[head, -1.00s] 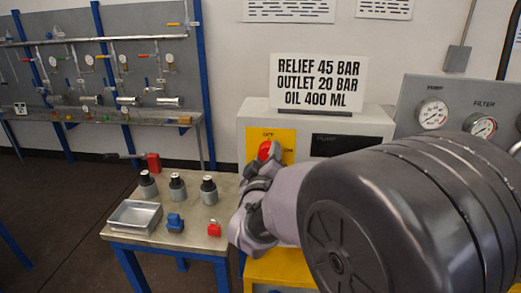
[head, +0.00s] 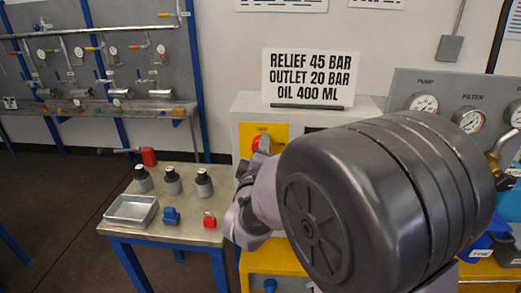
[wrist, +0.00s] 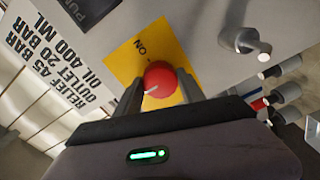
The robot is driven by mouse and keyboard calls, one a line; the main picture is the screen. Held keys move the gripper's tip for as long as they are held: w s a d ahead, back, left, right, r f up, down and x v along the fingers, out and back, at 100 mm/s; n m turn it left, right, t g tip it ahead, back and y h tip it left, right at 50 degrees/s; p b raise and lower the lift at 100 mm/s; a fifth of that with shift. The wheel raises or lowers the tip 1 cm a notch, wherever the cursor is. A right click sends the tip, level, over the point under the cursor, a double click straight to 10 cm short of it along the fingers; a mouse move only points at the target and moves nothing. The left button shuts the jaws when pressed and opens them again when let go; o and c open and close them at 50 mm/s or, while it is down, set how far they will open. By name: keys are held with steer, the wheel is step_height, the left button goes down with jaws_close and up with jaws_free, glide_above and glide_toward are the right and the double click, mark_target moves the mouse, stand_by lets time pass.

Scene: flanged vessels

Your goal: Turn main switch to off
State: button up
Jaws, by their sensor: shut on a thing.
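The main switch is a red round knob (head: 257,143) on a yellow plate (head: 244,131) on the front of a pale cabinet. In the wrist view the red knob (wrist: 160,76) sits between the two fingers of my gripper (wrist: 162,88), which is shut on it. A white pointer line shows on the knob, and the word ON is readable on the yellow plate (wrist: 122,64). In the head view my gripper (head: 262,148) reaches the knob from the front and partly covers it. Lettering on the plate is too small to read there.
A sign (head: 310,77) stands on the cabinet. A table (head: 188,233) at left holds several grey vessels, a metal tray (head: 131,210), a blue part (head: 171,216) and a red padlock-like part (head: 210,220). Gauges (head: 468,119) are on a grey panel at right.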

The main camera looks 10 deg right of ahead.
steer(key=o, duration=1.4)
steer(key=shift+c, duration=0.2)
steer(key=b+v, duration=0.7)
steer(key=v, duration=1)
steer(key=shift+s, duration=0.2)
